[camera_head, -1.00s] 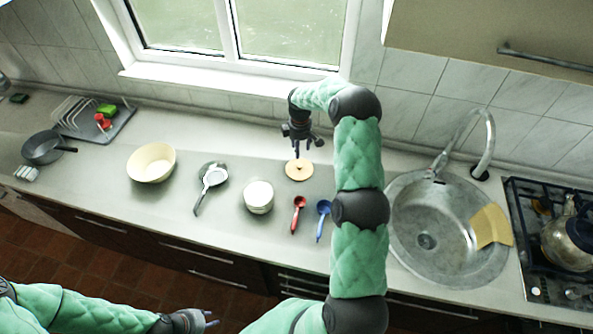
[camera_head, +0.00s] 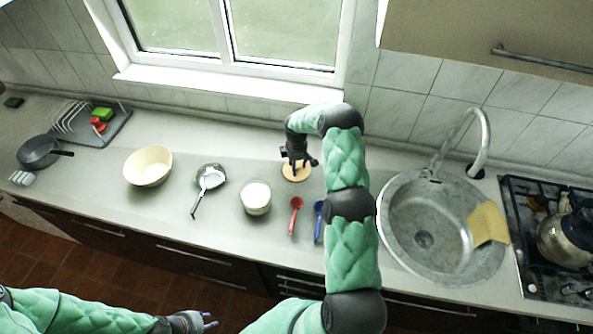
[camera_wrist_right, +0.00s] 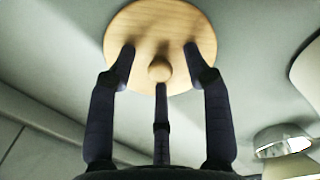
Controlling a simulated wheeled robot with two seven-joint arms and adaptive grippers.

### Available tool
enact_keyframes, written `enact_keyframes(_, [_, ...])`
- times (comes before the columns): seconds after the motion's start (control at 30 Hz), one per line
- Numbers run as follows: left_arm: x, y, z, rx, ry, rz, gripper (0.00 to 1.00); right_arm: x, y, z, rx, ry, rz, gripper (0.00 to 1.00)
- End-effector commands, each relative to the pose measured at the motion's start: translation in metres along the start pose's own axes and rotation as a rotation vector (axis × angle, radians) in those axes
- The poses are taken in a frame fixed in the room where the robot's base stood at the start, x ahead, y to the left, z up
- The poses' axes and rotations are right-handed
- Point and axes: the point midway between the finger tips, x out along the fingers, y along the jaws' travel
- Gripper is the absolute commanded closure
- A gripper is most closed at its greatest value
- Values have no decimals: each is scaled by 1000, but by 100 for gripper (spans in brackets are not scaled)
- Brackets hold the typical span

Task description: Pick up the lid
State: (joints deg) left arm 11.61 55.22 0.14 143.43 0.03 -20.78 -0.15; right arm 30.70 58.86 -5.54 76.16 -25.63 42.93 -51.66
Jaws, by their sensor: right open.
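The lid is a round wooden disc (camera_head: 296,172) with a small knob, lying on the counter right of the white pot (camera_head: 256,198). In the right wrist view the lid (camera_wrist_right: 178,40) fills the top middle, its round knob facing the camera. My right gripper (camera_head: 298,162) is above the lid, fingers pointing down and partly covering it. In the wrist view the right gripper's three fingers (camera_wrist_right: 160,75) are spread around the knob, open and apart from it. My left gripper (camera_head: 207,322) is low at the bottom of the head view, far from the lid; its opening is unclear.
A red spoon (camera_head: 295,216) and a blue spoon (camera_head: 318,222) lie in front of the lid.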

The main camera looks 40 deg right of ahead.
Motion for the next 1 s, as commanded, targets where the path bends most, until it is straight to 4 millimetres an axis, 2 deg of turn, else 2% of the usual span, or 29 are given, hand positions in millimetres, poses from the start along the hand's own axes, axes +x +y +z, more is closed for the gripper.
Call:
enact_keyframes(0.23, [0, 0, 0, 0, 0, 0, 70, 1, 0, 0, 0, 0, 1, 50])
enact_keyframes(0.4, [0, 0, 0, 0, 0, 0, 70, 1, 0, 0, 0, 0, 0, 98])
enact_keyframes(0.43, [0, 0, 0, 0, 0, 0, 70, 1, 0, 0, 0, 0, 0, 100])
enact_keyframes(0.8, [0, 0, 0, 0, 0, 0, 70, 0, 0, 0, 0, 0, 1, 100])
enact_keyframes(1.0, [2, -1, 0, 0, 0, 0, 70, -10, 1, 0, 0, 0, 2, 100])
